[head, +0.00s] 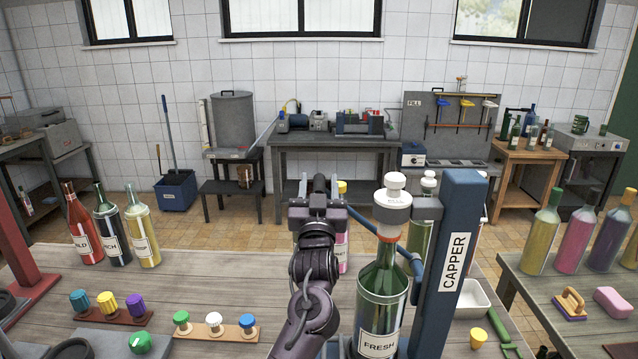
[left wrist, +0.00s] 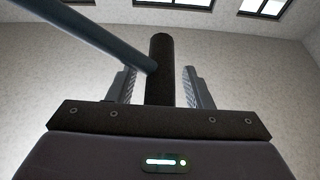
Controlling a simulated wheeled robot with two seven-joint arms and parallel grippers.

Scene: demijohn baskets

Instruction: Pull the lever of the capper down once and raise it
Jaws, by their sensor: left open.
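The capper (head: 458,265) is a blue upright column with a white label, right of centre in the head view. Its grey and white head (head: 393,203) sits over the neck of a green bottle (head: 380,290) labelled FRESH. The blue lever (head: 363,222) runs from the column behind the bottle toward my left gripper (head: 319,186). In the left wrist view the lever's blue rod (left wrist: 105,42) meets a dark upright grip (left wrist: 160,75). That grip stands between the open fingers of my left gripper (left wrist: 158,88), with gaps visible on both sides. My right gripper is not seen.
Red, dark and yellow bottles (head: 112,230) stand left on the wooden table. Coloured stoppers (head: 214,325) sit on racks in front. Pink and green bottles stand behind the capper.

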